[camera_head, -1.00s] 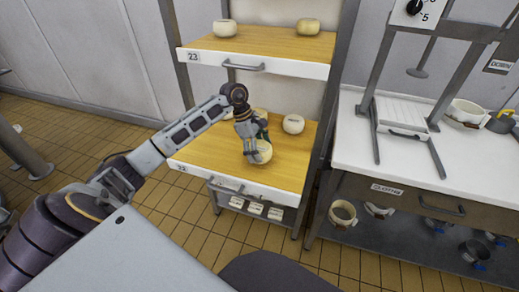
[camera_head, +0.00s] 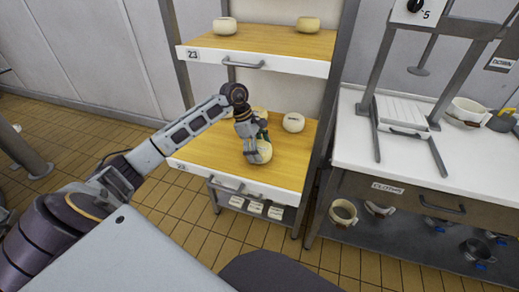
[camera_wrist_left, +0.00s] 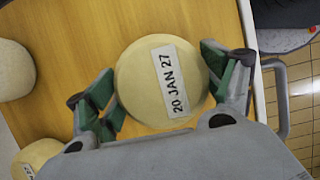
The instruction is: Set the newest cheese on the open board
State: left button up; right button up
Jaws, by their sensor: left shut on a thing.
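My left gripper (camera_head: 257,153) is shut on a pale round cheese (camera_head: 264,152) above the lower wooden board (camera_head: 222,157). I cannot tell whether the cheese touches the board. In the left wrist view, this cheese (camera_wrist_left: 140,85) sits between the green-padded fingers, and its label reads 20 JAN 27. Another cheese (camera_head: 293,122) stands at the back right of the lower board, and one behind my wrist is partly hidden. Two cheeses, left (camera_head: 225,26) and right (camera_head: 308,25), stand on the upper board (camera_head: 262,44), marked 23. My right gripper is out of view.
A steel rack post (camera_head: 323,125) stands right of the boards. Beyond it is a white counter (camera_head: 362,147) with a press frame (camera_head: 455,75) and a bowl (camera_head: 467,112). Several vessels sit on the shelf below. The front left of the lower board is clear.

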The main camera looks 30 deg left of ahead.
pick_arm(q)
jog(key=shift+f, duration=0.2)
dwell(0.5)
jog(key=o, duration=1.3)
jog(key=shift+c, duration=0.2)
jog(key=shift+f, duration=0.1)
jog(key=shift+r+p, duration=1.6)
jog(key=shift+r, duration=1.95)
jog(key=shift+s, duration=0.1)
